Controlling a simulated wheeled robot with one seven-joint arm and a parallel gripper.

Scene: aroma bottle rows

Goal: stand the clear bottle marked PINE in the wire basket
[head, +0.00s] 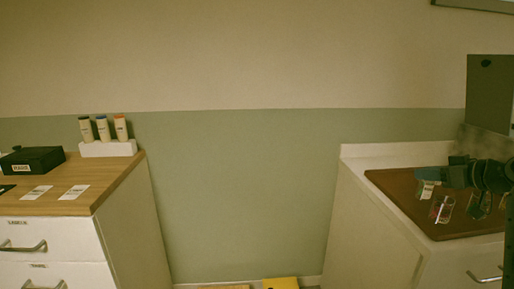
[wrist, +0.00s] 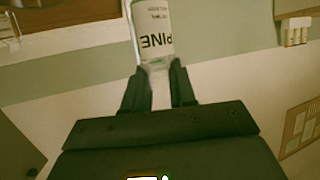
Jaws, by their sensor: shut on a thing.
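My gripper (wrist: 155,72) is shut on the neck of the clear PINE bottle (wrist: 155,30). I cannot make out the wire basket in either view.
Other clear bottles (head: 442,209) stand on the brown mat (head: 400,192) on the right white counter. At left, a wooden-topped cabinet (head: 110,190) bears a dark box (head: 32,160), labels and three capped tubes (head: 103,128) in a white holder. A wide gap separates the counters.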

